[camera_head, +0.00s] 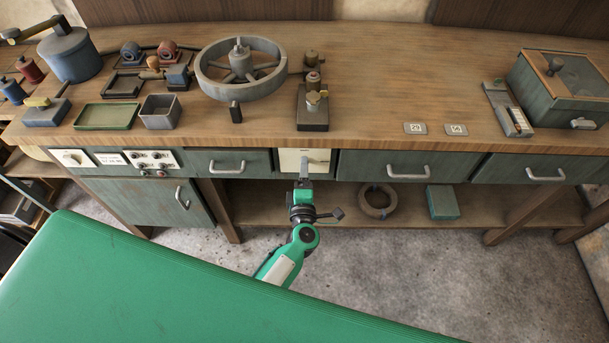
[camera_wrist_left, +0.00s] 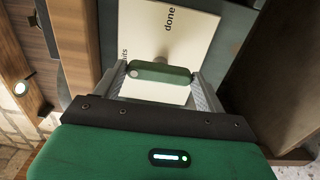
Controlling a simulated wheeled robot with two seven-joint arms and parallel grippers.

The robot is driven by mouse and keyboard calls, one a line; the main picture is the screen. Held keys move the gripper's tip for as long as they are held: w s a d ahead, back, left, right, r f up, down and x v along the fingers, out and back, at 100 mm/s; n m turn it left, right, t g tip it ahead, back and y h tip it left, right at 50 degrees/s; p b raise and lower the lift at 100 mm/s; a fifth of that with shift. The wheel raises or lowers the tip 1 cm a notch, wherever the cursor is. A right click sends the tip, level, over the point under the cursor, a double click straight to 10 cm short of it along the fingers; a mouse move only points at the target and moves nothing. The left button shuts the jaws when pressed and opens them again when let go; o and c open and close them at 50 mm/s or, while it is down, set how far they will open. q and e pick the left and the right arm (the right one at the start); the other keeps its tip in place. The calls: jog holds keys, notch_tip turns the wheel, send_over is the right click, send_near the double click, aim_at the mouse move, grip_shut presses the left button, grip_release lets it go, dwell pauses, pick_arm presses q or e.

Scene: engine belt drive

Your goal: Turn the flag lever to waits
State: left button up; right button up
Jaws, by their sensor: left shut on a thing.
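The flag lever (camera_wrist_left: 165,72) is a rounded green bar with a pale dot at its left end, on a cream panel (camera_wrist_left: 155,40). In the left wrist view the bar lies across between my fingers. The word "done" is printed above it. Letters ending in "its" show near the bar's left end; the rest of that word is hidden. My left gripper (camera_wrist_left: 163,82) is shut on the lever. In the head view the panel (camera_head: 291,158) sits in the bench front, and my left gripper (camera_head: 304,172) covers the lever. My right gripper is not in view.
Drawers with handles (camera_head: 408,171) flank the panel. Above it, the benchtop holds a large spoked wheel (camera_head: 240,92) and a small post fixture (camera_head: 312,115). A lower shelf carries a ring (camera_head: 379,202) and a teal box (camera_head: 442,202). A white knob plate (camera_head: 73,158) is at left.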

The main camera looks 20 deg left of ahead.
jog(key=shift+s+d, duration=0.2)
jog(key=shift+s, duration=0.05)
pick_arm(q)
jog(key=o, duration=0.7)
jog(key=shift+o, duration=1.4)
jog(key=b+v, duration=0.1)
jog(key=v, duration=1.2)
jog(key=shift+s+b, duration=0.35)
jog(key=shift+s, duration=0.05)
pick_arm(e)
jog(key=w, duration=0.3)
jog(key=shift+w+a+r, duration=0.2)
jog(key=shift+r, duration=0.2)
pick_arm(q)
jog(key=shift+d, duration=0.1)
